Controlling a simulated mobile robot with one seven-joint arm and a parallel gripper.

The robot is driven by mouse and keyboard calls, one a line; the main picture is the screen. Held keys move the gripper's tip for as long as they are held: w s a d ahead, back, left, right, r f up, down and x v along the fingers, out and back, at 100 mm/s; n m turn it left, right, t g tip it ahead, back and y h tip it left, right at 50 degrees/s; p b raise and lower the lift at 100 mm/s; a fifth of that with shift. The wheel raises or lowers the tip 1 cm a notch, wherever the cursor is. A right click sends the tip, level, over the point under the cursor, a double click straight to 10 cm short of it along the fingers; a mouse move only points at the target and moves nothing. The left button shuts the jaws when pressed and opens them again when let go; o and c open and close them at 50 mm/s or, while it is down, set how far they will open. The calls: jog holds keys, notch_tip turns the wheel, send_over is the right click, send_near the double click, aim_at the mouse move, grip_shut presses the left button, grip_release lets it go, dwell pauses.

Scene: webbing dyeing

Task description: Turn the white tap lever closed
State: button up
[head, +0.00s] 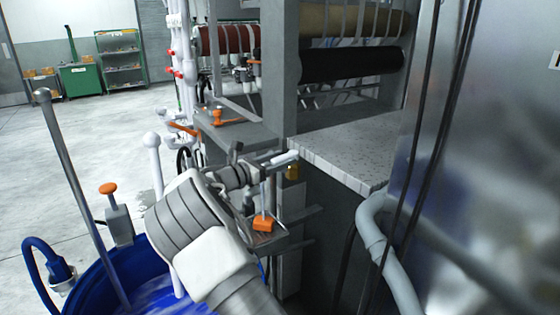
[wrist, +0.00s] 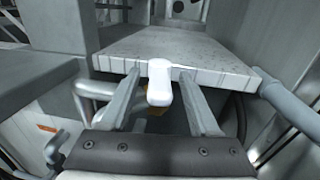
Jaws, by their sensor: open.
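The white tap lever (wrist: 159,84) shows in the wrist view between the two fingers of my gripper (wrist: 160,75). The fingers are open, one on each side of the lever, with a visible gap on both sides. In the head view the white lever (head: 285,158) points toward the front corner of the speckled grey ledge, above a small brass part (head: 292,172). My arm reaches in from the lower middle and partly hides the gripper there. The tap body under the lever is mostly hidden in the wrist view.
The speckled ledge (head: 335,164) lies just beyond the lever. A grey pipe (head: 376,240) and shiny metal panel (head: 500,170) stand at right. A blue drum (head: 95,290) with blue liquid is at lower left. An orange-topped part (head: 263,224) sits below the gripper.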

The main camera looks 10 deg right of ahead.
grip_shut()
dwell(1.4)
